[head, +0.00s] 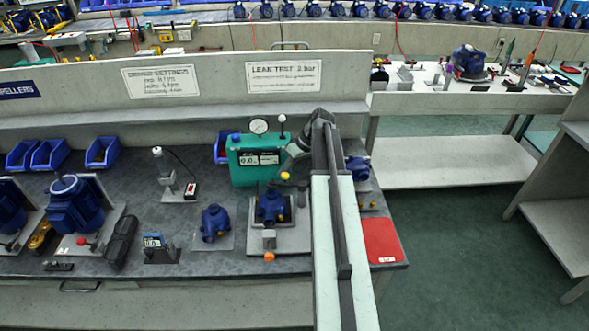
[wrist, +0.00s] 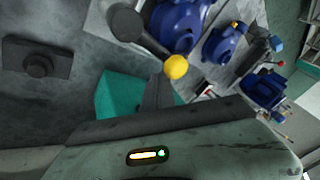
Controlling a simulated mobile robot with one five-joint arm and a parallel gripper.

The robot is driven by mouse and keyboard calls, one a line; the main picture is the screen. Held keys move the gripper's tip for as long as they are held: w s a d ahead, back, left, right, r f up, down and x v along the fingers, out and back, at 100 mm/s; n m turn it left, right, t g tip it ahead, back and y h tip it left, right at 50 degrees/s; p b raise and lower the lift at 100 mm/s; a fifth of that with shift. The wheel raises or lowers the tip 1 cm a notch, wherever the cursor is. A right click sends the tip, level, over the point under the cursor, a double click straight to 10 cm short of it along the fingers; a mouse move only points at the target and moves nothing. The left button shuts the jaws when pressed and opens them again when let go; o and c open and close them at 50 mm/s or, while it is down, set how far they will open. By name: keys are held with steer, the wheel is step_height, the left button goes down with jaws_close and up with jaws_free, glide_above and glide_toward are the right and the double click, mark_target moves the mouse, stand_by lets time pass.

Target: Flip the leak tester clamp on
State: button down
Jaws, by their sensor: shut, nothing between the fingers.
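The leak tester is a teal box (head: 243,172) with a round gauge and a small display, at the back of the bench. Part of the teal box shows in the wrist view (wrist: 115,95). In front of it a blue pump (head: 270,207) sits in a grey fixture. A yellow knob (head: 285,176), which looks like the clamp lever's end, is above the fixture; in the wrist view the yellow knob (wrist: 176,67) ends a dark rod. My gripper (head: 289,168) points down at the knob, shut and empty. In the wrist view its dark fingers (wrist: 159,82) are close beside the knob; contact is unclear.
Another blue pump (head: 214,222) stands left of the fixture, and a red mat (head: 381,241) lies at the bench's right end. A grey post tool (head: 166,172) and blue bins (head: 102,152) are farther left. My arm covers part of the bench right of the fixture.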

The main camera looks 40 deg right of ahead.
steer(key=shift+s+a, duration=0.75)
steer(key=shift+a, duration=0.1)
steer(key=shift+s+a, duration=0.1)
steer(key=shift+a, duration=0.05)
steer(key=shift+s+a+f, duration=0.1)
steer(key=shift+s+f, duration=0.05)
steer(key=w+r, duration=0.1)
steer(key=w+d+r+p, duration=0.1)
steer(key=w, duration=0.1)
steer(key=w+d+p, duration=0.1)
steer(key=shift+w+d+r, duration=0.2)
steer(key=shift+w+r, duration=0.1)
steer(key=shift+r, duration=0.1)
steer(key=w+d+r+p, duration=0.1)
steer(key=d+r+p, duration=0.3)
steer(key=r+p, duration=0.3)
steer(key=shift+w+d+p, duration=0.25)
steer(key=shift+w+p, duration=0.05)
steer(key=shift+p, duration=0.05)
